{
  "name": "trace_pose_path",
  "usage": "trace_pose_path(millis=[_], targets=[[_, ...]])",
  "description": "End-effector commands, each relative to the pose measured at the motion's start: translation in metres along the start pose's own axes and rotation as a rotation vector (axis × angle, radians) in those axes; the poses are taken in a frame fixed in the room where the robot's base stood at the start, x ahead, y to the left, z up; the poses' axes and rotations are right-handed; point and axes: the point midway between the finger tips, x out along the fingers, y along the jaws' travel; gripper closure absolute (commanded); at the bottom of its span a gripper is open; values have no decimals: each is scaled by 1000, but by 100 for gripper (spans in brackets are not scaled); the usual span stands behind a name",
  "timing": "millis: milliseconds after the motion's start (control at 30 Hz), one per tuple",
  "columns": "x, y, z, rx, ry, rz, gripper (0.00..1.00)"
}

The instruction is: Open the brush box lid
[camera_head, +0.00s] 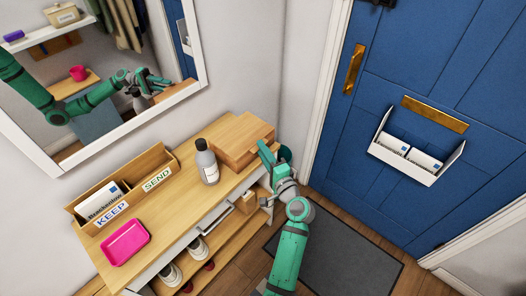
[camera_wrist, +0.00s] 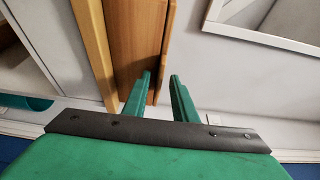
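The brush box is a flat wooden box (camera_head: 240,140) at the right end of the console table, by the wall corner. Its lid looks closed in the head view. My gripper (camera_head: 274,156) is at the box's right end, close to its front right corner. In the wrist view my gripper (camera_wrist: 160,76) is open. The left finger overlaps the wooden box (camera_wrist: 137,35) in the picture, and a thin wooden edge of the box shows between the fingers. I cannot tell whether a finger touches it.
A grey bottle (camera_head: 207,163) stands left of the box. A letter tray (camera_head: 125,187) and a pink dish (camera_head: 125,243) are further left on the table (camera_head: 180,215). A mirror (camera_head: 130,130) hangs above. A blue door (camera_head: 440,90) with a letter holder (camera_head: 415,165) is at right.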

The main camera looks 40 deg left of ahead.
Motion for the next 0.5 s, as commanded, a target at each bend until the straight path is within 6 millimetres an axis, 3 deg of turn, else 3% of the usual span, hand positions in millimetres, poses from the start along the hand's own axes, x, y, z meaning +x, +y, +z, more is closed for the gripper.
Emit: trace_pose_path(millis=[167, 267, 500], targets=[[0, 0, 0, 0, 0, 0, 77], [0, 0, 0, 0, 0, 0, 100], [0, 0, 0, 0, 1, 0, 100]])
